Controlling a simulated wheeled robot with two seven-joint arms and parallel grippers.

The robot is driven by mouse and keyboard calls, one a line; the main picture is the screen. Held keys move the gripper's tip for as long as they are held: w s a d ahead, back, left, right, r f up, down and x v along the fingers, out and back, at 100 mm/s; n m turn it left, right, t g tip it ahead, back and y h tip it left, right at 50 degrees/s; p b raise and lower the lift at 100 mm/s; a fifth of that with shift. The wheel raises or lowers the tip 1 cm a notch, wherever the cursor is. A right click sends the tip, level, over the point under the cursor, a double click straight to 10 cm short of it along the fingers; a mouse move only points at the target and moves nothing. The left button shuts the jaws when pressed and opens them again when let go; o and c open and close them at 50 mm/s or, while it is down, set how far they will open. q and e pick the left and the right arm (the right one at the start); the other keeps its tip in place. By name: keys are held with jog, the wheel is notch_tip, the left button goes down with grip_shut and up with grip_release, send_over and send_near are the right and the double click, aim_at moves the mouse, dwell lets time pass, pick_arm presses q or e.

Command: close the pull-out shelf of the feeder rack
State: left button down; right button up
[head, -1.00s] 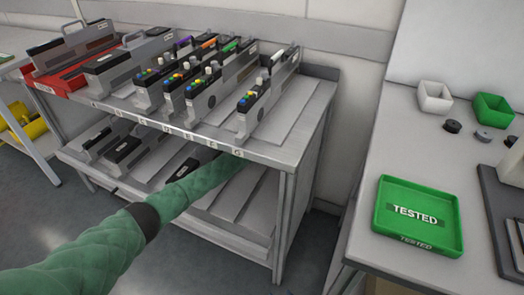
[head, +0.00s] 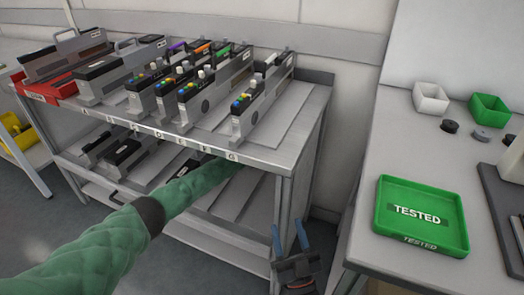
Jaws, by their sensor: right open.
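The feeder rack (head: 310,125) is a grey metal trolley with a loaded top deck and a lower pull-out shelf (head: 215,235). Grey feeders (head: 125,150) lie on the left part of the lower shelf, and its right lanes are empty. A dark handle (head: 117,197) shows at its front left. How far the shelf stands out is hard to tell. My left arm, in a green sleeve, crosses the shelf front and reaches under the top deck, which hides my left gripper. My right gripper (head: 289,238) is open and empty, with blue fingertips, in front of the rack's right front leg.
Several feeders with coloured buttons (head: 245,110) stand on the top deck, with a red tray (head: 45,88) at its left end. A grey bench at right holds a green TESTED tray (head: 422,238). A narrow floor gap separates rack and bench.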

pick_arm(q)
jog(key=shift+w+r, duration=0.15)
jog(key=shift+r, duration=0.15)
pick_arm(e)
jog(key=shift+s+d+r+t, duration=0.1)
jog(key=shift+s+r+t, duration=0.1)
jog(key=shift+r, duration=0.3)
jog(key=shift+s+r+t, duration=0.1)
jog(key=shift+s+r, duration=0.05)
jog(key=shift+r, duration=0.3)
